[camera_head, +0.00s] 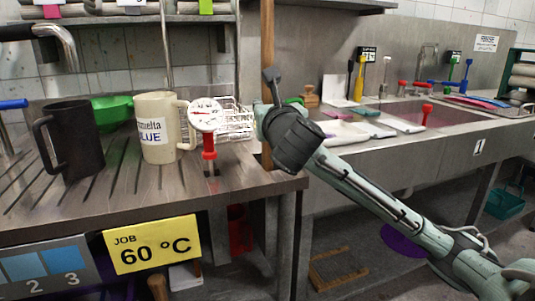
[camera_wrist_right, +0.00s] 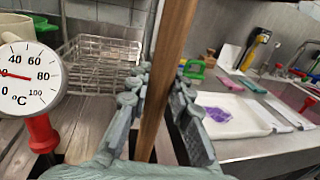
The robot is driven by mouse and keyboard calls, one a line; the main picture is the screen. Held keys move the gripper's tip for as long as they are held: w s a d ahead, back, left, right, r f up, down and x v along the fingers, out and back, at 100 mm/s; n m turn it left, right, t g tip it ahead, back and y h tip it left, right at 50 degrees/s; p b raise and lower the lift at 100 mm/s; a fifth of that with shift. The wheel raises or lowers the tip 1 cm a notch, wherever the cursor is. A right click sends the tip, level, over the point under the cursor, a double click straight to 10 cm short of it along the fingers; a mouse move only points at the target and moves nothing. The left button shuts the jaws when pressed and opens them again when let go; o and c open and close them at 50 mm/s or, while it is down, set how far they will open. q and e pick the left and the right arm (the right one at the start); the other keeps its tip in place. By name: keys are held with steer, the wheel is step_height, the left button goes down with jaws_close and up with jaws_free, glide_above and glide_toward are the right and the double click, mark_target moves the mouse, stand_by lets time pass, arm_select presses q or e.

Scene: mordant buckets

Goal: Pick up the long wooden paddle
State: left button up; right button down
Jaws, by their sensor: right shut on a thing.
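The long wooden paddle (camera_head: 267,40) stands close to upright at the right end of the ribbed draining counter, and its shaft runs out of the top of the head view. My right gripper (camera_head: 266,112) is shut around the shaft at about counter-top height. In the right wrist view, the shaft (camera_wrist_right: 163,75) passes between the two fingers (camera_wrist_right: 160,95), slightly tilted. My left gripper is not in view.
Left of the gripper stand a dial thermometer (camera_head: 206,117), a wire basket (camera_head: 236,122), a cream jug (camera_head: 160,127) and a black jug (camera_head: 70,140). The steel sink (camera_head: 450,113) with a white tray (camera_head: 340,133) lies to the right. A yellow job card (camera_head: 151,245) hangs in front.

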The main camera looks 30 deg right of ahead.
mark_target(269, 30)
steer(key=shift+r, duration=0.1)
